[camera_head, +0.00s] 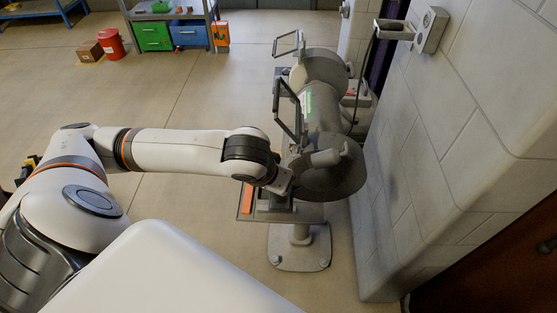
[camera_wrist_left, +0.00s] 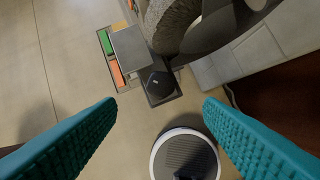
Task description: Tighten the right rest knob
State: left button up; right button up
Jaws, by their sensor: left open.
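The grey bench grinder (camera_head: 322,115) stands on a pedestal beside the block wall. In the left wrist view its rough grey wheel (camera_wrist_left: 176,22) is at the top, next to a flat rest plate (camera_wrist_left: 131,44). A small black knob (camera_wrist_left: 160,84) sits upright on a dark bracket below the wheel. I take it as the right rest knob. My left gripper (camera_head: 284,186) is at the near end of the grinder. Its teal fingers (camera_wrist_left: 160,103) are wide open and empty, with the knob ahead of them, between them in the picture and apart from both.
A tray (camera_head: 245,206) with orange and green items is beside the near rest. A round ribbed disc with a pale rim (camera_wrist_left: 186,156) shows low between the fingers; I cannot tell what it is. The block wall (camera_head: 430,140) closes the right side.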

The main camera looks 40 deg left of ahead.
pick_arm(q)
jog(key=x, duration=0.9)
jog(key=shift+w+f, duration=0.1)
jog(key=shift+f, duration=0.05)
jog(key=shift+c, duration=0.5)
jog(key=shift+p, duration=0.35)
jog(key=c, duration=0.9)
